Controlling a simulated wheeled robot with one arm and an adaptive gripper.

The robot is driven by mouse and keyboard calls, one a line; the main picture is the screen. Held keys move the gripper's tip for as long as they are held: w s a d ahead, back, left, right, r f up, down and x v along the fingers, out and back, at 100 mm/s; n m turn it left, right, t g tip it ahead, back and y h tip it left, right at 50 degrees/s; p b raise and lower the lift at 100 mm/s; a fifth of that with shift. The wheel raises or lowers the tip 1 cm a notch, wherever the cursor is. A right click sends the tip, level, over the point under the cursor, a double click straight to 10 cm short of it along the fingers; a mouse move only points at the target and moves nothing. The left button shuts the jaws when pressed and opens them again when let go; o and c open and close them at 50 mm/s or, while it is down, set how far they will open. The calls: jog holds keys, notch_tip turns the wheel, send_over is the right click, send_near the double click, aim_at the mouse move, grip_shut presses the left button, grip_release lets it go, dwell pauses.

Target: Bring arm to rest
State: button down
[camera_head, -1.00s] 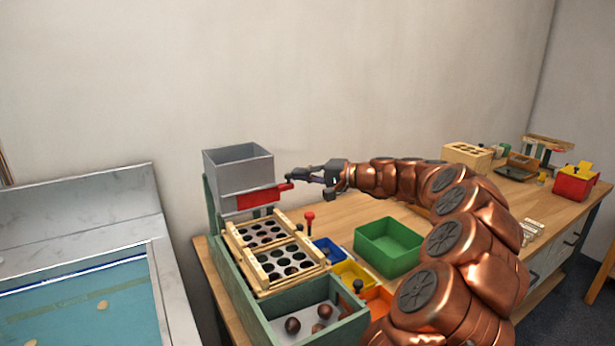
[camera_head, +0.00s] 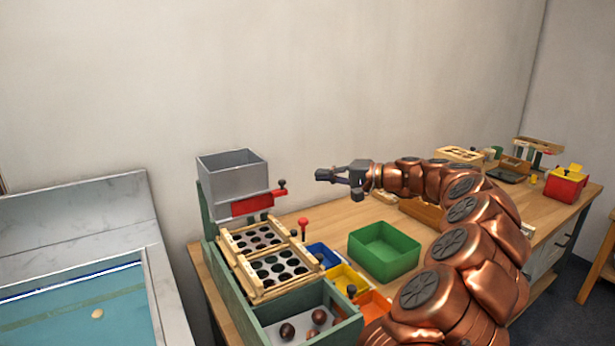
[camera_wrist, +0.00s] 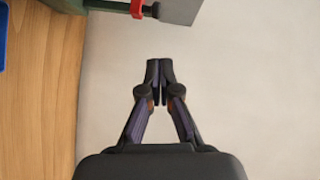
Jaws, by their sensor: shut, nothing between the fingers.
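My gripper (camera_head: 322,174) is at the end of my copper-coloured arm, in the air above the wooden bench and against the pale wall. In the wrist view its two dark fingers (camera_wrist: 160,72) meet at the tips with nothing between them. The gripper is to the right of the grey hopper (camera_head: 233,176) and its red slide (camera_head: 250,204), with a visible gap. In the wrist view the red slide (camera_wrist: 137,8) shows at the top edge, apart from the fingers.
Below the hopper stand wooden sorting trays (camera_head: 281,270) with holes and a green-walled bin (camera_head: 345,331) holding chestnuts. A green box (camera_head: 384,251), blue, yellow and orange bins stand beside them. A red box (camera_head: 566,186) is at the far right. A sink-like basin (camera_head: 75,310) is at the left.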

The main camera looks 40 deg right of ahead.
jog(key=v, duration=0.5)
jog(key=shift+s+d, duration=0.2)
jog(key=shift+s, duration=0.05)
